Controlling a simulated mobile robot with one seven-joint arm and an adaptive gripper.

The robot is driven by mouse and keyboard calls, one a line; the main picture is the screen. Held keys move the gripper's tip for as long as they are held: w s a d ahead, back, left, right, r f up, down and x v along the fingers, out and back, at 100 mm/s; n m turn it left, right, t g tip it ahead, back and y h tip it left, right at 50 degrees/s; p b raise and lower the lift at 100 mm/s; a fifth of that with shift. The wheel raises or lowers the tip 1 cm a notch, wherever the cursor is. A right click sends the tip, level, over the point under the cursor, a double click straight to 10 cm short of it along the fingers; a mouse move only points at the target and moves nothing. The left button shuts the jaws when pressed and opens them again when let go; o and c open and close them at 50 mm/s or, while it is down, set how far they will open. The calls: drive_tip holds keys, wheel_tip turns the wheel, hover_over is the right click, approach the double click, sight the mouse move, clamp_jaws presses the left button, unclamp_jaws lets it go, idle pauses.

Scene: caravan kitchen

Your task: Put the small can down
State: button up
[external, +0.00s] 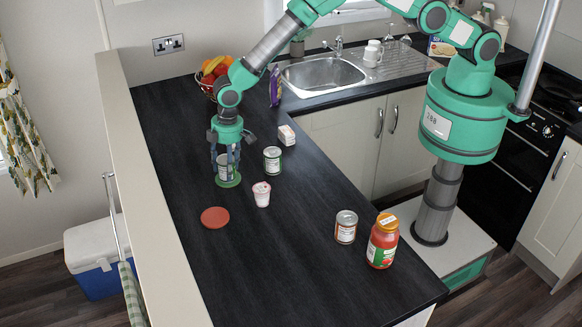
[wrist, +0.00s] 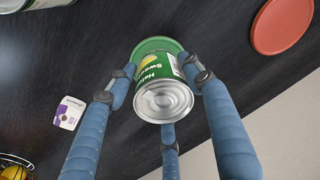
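The small can (wrist: 158,68) has a green and white label and a silver end that faces the wrist camera. My gripper (external: 225,166) points straight down, with its three blue fingers around the can. In the wrist view, the fingertips (wrist: 163,80) look to be against the can's sides. A round green coaster (external: 229,182) lies directly under the can, and its edge also shows in the wrist view (wrist: 158,46). The can is upright, at or very near the coaster. I cannot tell whether its base touches. The fingers partly hide the can in the external view.
A red coaster (external: 215,217), a white and pink cup (external: 261,194), another can (external: 272,160) and a small white box (external: 287,135) are nearby. A can (external: 346,227) and a red jar (external: 382,242) stand further right. A fruit basket (external: 212,72) is behind. The front-left counter is clear.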

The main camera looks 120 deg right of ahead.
drive_tip(key=shift+o, duration=1.3)
drive_tip(key=shift+r, duration=0.15)
drive_tip(key=shift+s+a+r+b, duration=0.1)
drive_tip(key=shift+s+r+b, duration=0.1)
drive_tip(key=shift+r, duration=1.8)
drive_tip(key=shift+s+d+r+b, duration=0.1)
drive_tip(key=shift+s+r+b, duration=0.1)
drive_tip(key=shift+r, duration=1.75)
drive_tip(key=shift+s+a+r+b, duration=0.1)
drive_tip(key=shift+s+r+b, duration=0.1)
drive_tip(key=shift+r, duration=1.8)
drive_tip(key=shift+r, duration=0.15)
